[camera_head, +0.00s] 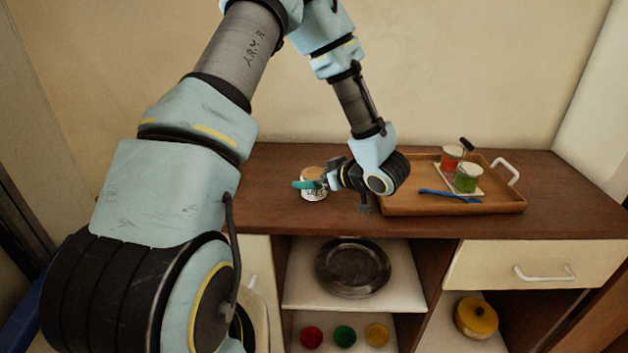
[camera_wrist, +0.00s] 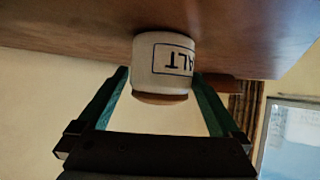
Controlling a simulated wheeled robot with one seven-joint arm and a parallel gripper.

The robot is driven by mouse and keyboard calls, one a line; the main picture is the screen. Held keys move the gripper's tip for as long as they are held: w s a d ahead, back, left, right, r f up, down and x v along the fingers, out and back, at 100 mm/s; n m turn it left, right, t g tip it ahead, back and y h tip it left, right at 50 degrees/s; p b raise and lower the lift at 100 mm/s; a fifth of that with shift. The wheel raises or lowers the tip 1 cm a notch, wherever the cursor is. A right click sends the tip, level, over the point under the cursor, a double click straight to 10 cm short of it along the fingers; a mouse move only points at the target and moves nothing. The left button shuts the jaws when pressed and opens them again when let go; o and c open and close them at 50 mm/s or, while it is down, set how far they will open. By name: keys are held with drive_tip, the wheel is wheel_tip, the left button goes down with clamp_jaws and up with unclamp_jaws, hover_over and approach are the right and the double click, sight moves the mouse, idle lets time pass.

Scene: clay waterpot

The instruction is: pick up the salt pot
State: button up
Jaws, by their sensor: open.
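The salt pot (camera_head: 313,190) is a small white pot with a brown lid and dark lettering. It stands on the wooden counter (camera_head: 277,215), left of the tray. In the wrist view the salt pot (camera_wrist: 160,62) appears upside down, with "ALT" readable on its label. My gripper (camera_head: 312,184) is at the pot from the right, with a green finger across its upper front. In the wrist view my gripper (camera_wrist: 162,85) is open, with one green finger on each side of the pot. Whether the fingers touch it is unclear.
A wooden tray (camera_head: 400,202) to the right holds a red-filled jar (camera_head: 450,158), a green-filled jar (camera_head: 467,178) and a blue spoon (camera_head: 450,196). Shelves below hold a dark plate (camera_head: 352,267), small coloured items and a yellow lidded pot (camera_head: 476,317). The counter left of the pot is clear.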

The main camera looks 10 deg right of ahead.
drive_tip(key=shift+x, duration=1.5)
drive_tip(key=shift+c, duration=0.2)
drive_tip(key=shift+r, duration=0.1)
drive_tip(key=c, duration=1.4)
drive_tip(key=shift+r, duration=0.1)
